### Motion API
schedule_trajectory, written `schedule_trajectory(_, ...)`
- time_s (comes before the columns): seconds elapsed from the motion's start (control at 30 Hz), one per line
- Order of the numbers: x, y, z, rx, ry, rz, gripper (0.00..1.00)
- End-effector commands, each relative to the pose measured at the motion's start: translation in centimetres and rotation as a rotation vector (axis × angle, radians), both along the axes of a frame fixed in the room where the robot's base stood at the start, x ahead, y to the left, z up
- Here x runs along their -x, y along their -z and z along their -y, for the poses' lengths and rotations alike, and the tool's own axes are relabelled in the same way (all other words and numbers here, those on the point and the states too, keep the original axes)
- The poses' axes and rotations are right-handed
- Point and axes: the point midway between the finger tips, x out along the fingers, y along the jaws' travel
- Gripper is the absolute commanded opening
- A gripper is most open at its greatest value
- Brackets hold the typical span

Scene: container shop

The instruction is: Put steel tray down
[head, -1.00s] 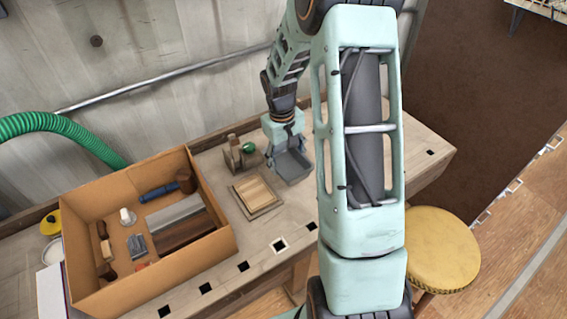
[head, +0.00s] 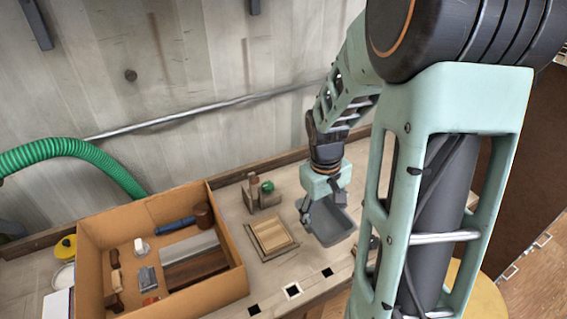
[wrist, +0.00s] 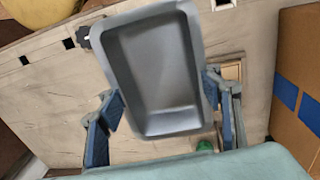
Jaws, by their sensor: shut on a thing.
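The steel tray (head: 334,226) is a small grey rectangular pan with a raised rim. In the head view my gripper (head: 322,208) is at its near-wall side, over the right part of the workbench. In the wrist view the tray (wrist: 155,75) sits between the two blue-padded fingers of my gripper (wrist: 160,112), its open side facing the camera and tilted in the picture. My gripper is shut on it. I cannot tell whether the tray's underside touches the bench.
A cardboard box (head: 245,285) with tools stands at left on the workbench (head: 285,272). A wooden tray with slats (head: 270,235) and a wooden holder with a green item (head: 262,195) stand left of my gripper. A green hose (head: 70,147) lies behind the box.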

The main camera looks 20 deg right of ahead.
Motion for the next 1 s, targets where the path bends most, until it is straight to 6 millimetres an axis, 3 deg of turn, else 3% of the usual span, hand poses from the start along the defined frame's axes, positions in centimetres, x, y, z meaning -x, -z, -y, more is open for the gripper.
schedule_trajectory(0.27,-0.8,-1.0,-1.1,-0.001,0.014,0.0,0.24)
schedule_trajectory(0.7,-5.3,-5.0,-9.2,-0.002,0.157,-0.001,0.24)
schedule_trajectory(1.0,-6.0,-5.4,-11.1,0.0,0.195,0.0,0.24)
